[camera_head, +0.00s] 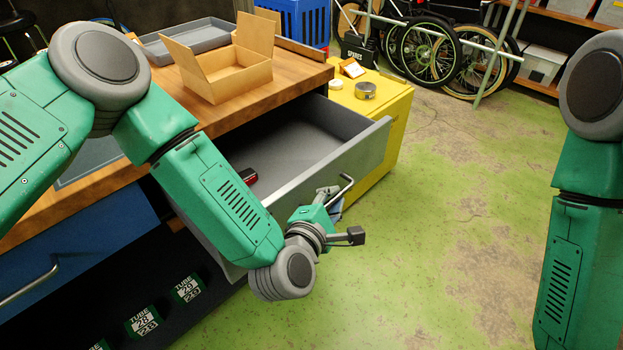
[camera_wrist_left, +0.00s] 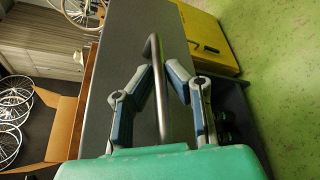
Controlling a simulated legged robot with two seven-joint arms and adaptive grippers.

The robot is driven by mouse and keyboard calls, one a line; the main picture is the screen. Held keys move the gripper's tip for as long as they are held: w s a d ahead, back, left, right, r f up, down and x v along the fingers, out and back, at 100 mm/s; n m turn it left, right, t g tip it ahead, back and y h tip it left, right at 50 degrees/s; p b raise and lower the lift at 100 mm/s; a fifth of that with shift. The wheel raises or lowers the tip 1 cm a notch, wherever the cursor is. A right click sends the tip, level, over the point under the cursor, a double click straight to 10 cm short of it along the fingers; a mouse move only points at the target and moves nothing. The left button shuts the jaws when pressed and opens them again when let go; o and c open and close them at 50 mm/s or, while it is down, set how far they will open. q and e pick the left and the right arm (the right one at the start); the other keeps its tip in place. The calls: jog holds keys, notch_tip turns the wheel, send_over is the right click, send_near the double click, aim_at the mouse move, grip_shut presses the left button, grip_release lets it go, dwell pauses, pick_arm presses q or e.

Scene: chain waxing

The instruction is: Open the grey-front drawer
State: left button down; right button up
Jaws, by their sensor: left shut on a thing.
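The grey-front drawer (camera_head: 355,160) stands pulled out from the wooden workbench, and its grey inside shows in the head view. A small red and black object (camera_head: 247,176) lies in it, partly hidden by my left arm. My left gripper (camera_head: 335,198) is at the bar handle (camera_head: 347,183) on the drawer's front. In the left wrist view, the fingers of my left gripper (camera_wrist_left: 158,75) close around the metal handle (camera_wrist_left: 160,100), in front of the grey drawer face (camera_wrist_left: 120,60). My right arm shows at the right edge, but its gripper is out of view.
An open cardboard box (camera_head: 228,80) and a grey tray (camera_head: 190,40) sit on the workbench (camera_head: 315,75). A yellow cabinet (camera_head: 385,110) with a tin (camera_head: 365,90) stands beside the drawer. A blue drawer (camera_head: 80,235) is at the left. Green floor (camera_head: 440,220) lies clear to the right.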

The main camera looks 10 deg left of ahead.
pick_arm(q)
jog(key=s+d, duration=0.4)
jog(key=d, duration=0.1)
jog(key=shift+f, duration=0.2)
jog(key=c, duration=1.6)
grip_release()
jog(key=shift+a+r, duration=0.1)
jog(key=shift+r, duration=0.05)
jog(key=v, duration=1.1)
jog(key=shift+s, duration=0.45)
jog(key=shift+p, duration=0.3)
